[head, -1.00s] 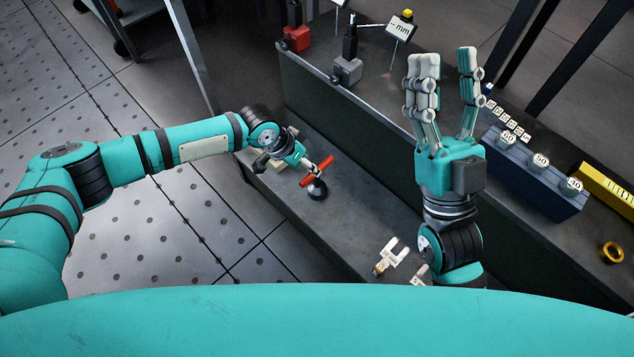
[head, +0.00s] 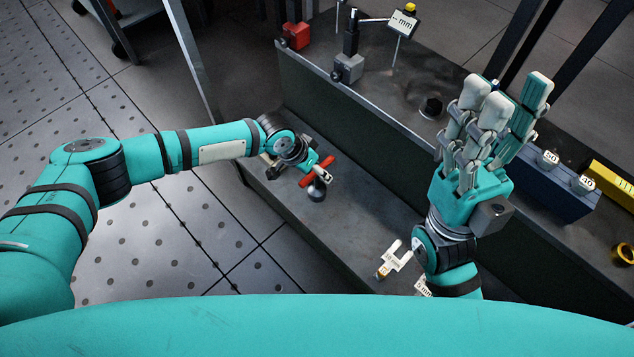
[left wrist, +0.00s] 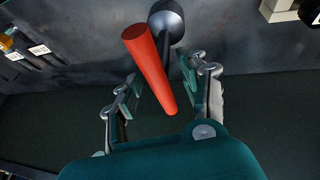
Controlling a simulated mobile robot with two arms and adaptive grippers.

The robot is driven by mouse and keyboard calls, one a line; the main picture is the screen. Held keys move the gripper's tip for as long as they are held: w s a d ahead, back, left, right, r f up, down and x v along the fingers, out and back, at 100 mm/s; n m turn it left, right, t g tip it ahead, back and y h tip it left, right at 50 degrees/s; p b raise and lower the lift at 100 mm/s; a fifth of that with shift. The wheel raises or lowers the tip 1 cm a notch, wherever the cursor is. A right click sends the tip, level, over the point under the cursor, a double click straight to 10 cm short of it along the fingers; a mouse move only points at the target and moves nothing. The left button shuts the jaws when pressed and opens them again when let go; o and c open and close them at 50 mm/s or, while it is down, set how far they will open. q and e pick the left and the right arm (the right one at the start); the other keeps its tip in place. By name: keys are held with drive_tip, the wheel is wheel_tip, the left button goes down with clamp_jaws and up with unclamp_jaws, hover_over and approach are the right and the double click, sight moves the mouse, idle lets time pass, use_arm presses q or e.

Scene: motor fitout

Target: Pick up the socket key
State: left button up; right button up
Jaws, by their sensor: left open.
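The socket key has a red cross handle (head: 316,171) above a dark round head (head: 316,190), and it is on the grey lower ledge. In the left wrist view the red handle (left wrist: 148,66) runs between my fingers, with the dark head (left wrist: 166,20) beyond it. My left gripper (head: 310,166) is open at the handle, a finger on either side in the left wrist view. I cannot tell whether they touch it. My right gripper (head: 508,95) is open and empty, fingers pointing up, well to the right of the key.
A fork-shaped tagged gauge (head: 395,261) lies on the ledge near my right forearm. A dark panel (head: 350,130) rises behind the ledge. On the upper bench are a blue block (head: 560,185), a yellow piece (head: 612,180), a gold ring (head: 624,252) and a dark knob (head: 431,106).

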use_arm(q)
clamp_jaws()
drive_tip(key=shift+r, duration=0.15)
idle(0.4)
